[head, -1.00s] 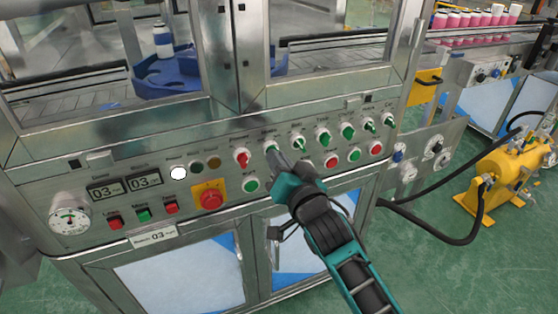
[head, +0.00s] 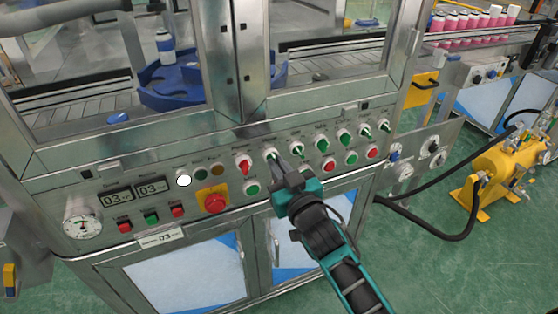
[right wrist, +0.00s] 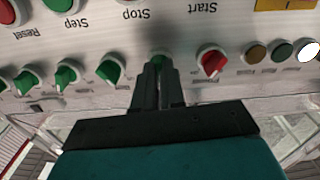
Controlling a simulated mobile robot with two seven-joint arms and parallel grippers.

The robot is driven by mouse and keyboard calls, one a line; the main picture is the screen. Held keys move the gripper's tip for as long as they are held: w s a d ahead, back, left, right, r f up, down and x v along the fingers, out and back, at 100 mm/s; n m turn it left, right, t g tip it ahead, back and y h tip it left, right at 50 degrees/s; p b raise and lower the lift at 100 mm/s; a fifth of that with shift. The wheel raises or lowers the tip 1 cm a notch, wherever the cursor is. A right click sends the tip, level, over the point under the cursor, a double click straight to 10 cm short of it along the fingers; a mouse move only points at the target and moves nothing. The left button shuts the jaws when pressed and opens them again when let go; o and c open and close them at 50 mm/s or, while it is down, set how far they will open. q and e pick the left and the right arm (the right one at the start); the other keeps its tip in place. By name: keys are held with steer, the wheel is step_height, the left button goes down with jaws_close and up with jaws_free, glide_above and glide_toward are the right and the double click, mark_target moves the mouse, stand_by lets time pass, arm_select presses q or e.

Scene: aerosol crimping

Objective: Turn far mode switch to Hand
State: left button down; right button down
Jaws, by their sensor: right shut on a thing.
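The control panel (head: 130,185) carries a row of green-handled rotary switches and one red-handled switch (head: 243,163). My right gripper (head: 278,158) is at the first green switch (head: 270,153), just right of the red one. In the right wrist view the narrow fingers (right wrist: 159,75) are shut on this green knob (right wrist: 158,60), which is mostly hidden between them. The labels by the switches are too small or cut off, so I cannot read this switch's setting. My left gripper is not in view.
Another green switch (head: 295,149) stands close beside the right gripper. Round push buttons, including a green one (head: 251,188), and a red emergency stop (head: 214,202) sit lower on the panel. A yellow pump (head: 505,170) with black hoses stands on the floor at right.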

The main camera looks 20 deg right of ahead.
arm_select(q)
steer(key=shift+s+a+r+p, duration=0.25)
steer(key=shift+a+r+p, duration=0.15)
steer(key=shift+p, duration=0.45)
arm_select(e)
steer(key=n, duration=0.4)
steer(key=shift+n, duration=0.4)
steer(key=c, duration=1.2)
jaws_free()
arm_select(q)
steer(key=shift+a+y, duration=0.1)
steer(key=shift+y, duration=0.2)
arm_select(e)
steer(key=s, duration=1.3)
steer(key=shift+d, duration=0.25)
